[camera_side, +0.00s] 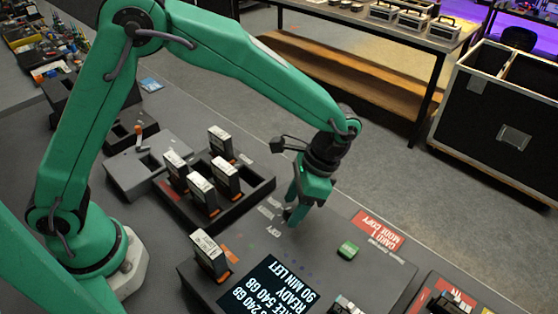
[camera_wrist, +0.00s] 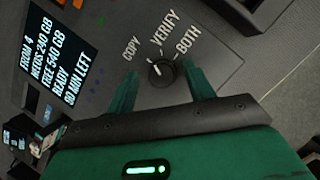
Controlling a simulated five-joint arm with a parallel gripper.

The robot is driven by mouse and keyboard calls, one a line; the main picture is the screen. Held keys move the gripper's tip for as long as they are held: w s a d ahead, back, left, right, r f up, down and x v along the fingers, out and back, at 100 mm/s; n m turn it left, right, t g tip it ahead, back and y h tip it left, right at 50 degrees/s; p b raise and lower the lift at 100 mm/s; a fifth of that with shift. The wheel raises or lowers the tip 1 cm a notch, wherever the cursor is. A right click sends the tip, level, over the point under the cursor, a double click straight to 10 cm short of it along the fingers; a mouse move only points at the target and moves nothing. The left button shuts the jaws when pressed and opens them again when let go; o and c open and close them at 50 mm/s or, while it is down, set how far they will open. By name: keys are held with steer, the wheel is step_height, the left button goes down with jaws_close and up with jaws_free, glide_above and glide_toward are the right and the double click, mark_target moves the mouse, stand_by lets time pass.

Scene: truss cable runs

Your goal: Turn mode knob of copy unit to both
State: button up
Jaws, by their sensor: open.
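The copy unit (camera_side: 326,272) is a dark grey panel with a lit screen (camera_side: 268,286), reading READY and 90 MIN LEFT, in the side view. In the wrist view its round black mode knob (camera_wrist: 161,73) sits below the printed words COPY (camera_wrist: 130,47), VERIFY (camera_wrist: 163,28) and BOTH (camera_wrist: 187,40). A small white mark shows on the knob, but I cannot tell surely which word it points to. My gripper (camera_side: 292,214) is open and points down at the panel. In the wrist view its green fingers stand either side of the knob, apart from it. In the side view the gripper hides the knob.
A black tray (camera_side: 262,188) with several cartridges lies behind left. A black case (camera_side: 500,125) stands beyond the table.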

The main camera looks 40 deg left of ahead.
mark_target(292, 207)
steer(key=v, duration=0.7)
steer(key=shift+r, duration=0.35)
steer(key=shift+d, duration=0.1)
steer(key=m+t, duration=0.1)
steer(key=s+a+m+t+h, duration=0.1)
steer(key=shift+s+a+r+m, duration=0.1)
steer(key=shift+s+r+m, duration=0.2)
steer(key=shift+m, duration=0.1)
steer(key=shift+s+a+m+t+h, duration=0.4)
steer(key=shift+s+m+t+h, duration=0.2)
steer(key=shift+m+t, duration=0.3)
steer(key=shift+f, duration=3.9)
steer(key=shift+c, duration=0.2)
steer(key=c, duration=0.9)
